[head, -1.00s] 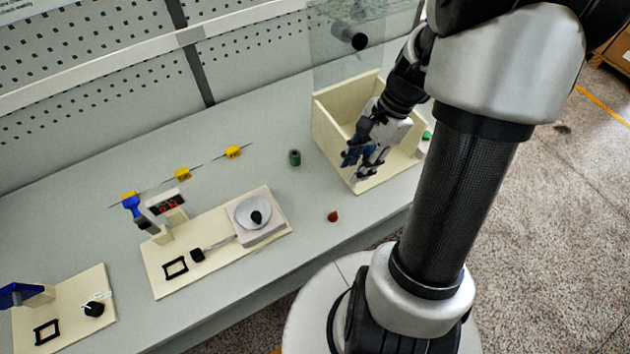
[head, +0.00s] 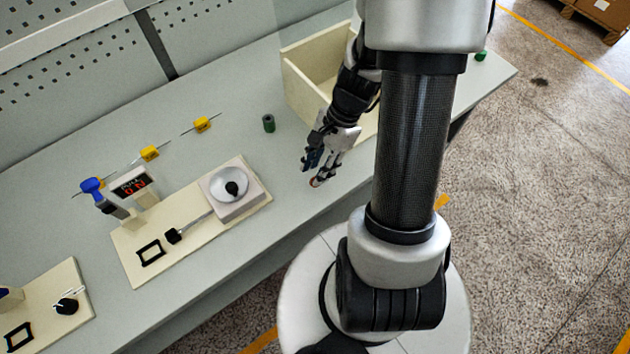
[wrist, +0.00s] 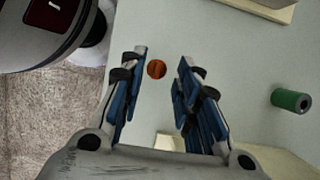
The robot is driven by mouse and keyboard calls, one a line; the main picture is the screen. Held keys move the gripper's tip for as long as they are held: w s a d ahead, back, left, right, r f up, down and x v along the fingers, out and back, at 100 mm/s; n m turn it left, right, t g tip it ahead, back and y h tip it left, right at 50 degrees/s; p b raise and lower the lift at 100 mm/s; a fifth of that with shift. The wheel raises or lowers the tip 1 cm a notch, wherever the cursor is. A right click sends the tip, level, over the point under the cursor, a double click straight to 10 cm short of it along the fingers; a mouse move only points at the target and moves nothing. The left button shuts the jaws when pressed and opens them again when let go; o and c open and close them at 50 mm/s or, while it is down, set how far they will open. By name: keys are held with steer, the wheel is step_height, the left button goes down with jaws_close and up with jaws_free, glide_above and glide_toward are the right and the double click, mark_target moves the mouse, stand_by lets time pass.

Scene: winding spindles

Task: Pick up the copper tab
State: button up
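The copper tab (wrist: 157,69) is a small round orange-brown piece lying on the pale workbench. In the wrist view it lies between and a little beyond the tips of my open fingers. My gripper (wrist: 162,78) is open, with blue pads on both fingers and nothing held. In the head view my gripper (head: 314,170) reaches down toward the bench near its front edge. The copper tab (head: 315,182) shows there only in part, right by the fingertips and mostly hidden by them.
An open cream box (head: 302,93) stands behind my gripper. A green cylinder (head: 268,123) stands on the bench, also seen in the wrist view (wrist: 291,100). A cream board (head: 130,262) with a round dish lies to the left. The bench's front edge is close.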

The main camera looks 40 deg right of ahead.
steer(key=b+x, duration=0.1)
steer(key=x, duration=0.2)
steer(key=shift+d, duration=0.1)
steer(key=shift+r, duration=0.1)
jaws_close()
